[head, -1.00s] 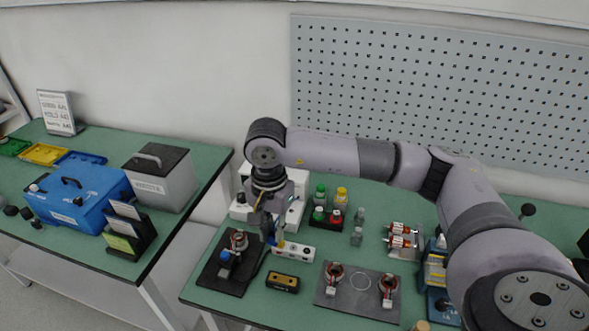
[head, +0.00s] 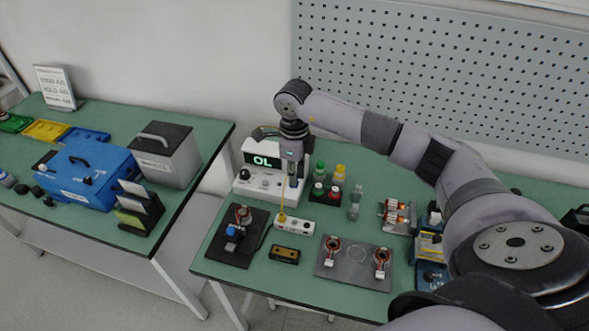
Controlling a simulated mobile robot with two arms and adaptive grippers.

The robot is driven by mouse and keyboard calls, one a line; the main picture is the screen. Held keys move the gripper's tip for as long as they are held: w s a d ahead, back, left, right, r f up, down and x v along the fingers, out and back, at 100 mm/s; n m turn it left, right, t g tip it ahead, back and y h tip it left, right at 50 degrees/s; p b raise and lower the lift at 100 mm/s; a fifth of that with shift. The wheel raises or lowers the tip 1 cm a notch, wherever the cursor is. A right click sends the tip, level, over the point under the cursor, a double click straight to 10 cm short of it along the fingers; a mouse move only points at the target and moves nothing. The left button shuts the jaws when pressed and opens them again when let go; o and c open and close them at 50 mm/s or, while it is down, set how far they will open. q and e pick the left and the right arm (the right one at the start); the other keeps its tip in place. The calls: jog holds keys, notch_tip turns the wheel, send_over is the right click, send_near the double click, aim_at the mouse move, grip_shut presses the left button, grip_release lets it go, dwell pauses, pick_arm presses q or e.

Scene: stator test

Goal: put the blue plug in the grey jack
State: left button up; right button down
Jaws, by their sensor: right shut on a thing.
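My right gripper (head: 293,170) points down just in front of the right side of the white meter (head: 246,186), whose screen reads "OL". A yellow plug (head: 282,213) stands upright at the left of a white socket strip (head: 305,227) in front of the meter. My left gripper is not in view.
A dark plate (head: 225,253) with a stator and blue clamp lies left of the strip. A black-yellow box (head: 285,254) and a grey plate (head: 340,270) with two stators lie in front.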

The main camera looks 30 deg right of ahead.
notch_tip(320, 180, down, 2)
jog(key=shift+s+f+b, duration=0.1)
jog(key=shift+b, duration=0.35)
pick_arm(q)
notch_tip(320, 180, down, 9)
jog(key=b, duration=0.8)
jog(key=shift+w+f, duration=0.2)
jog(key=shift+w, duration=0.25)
pick_arm(e)
jog(key=shift+f, duration=6.85)
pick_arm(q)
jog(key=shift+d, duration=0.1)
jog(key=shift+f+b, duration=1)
pick_arm(e)
jog(key=shift+f, duration=0.7)
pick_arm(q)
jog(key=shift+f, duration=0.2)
pick_arm(e)
jog(key=shift+f, duration=0.15)
pick_arm(q)
jog(key=shift+b, duration=0.3)
pick_arm(e)
jog(key=shift+f+b, duration=0.3)
jog(key=shift+f, duration=0.05)
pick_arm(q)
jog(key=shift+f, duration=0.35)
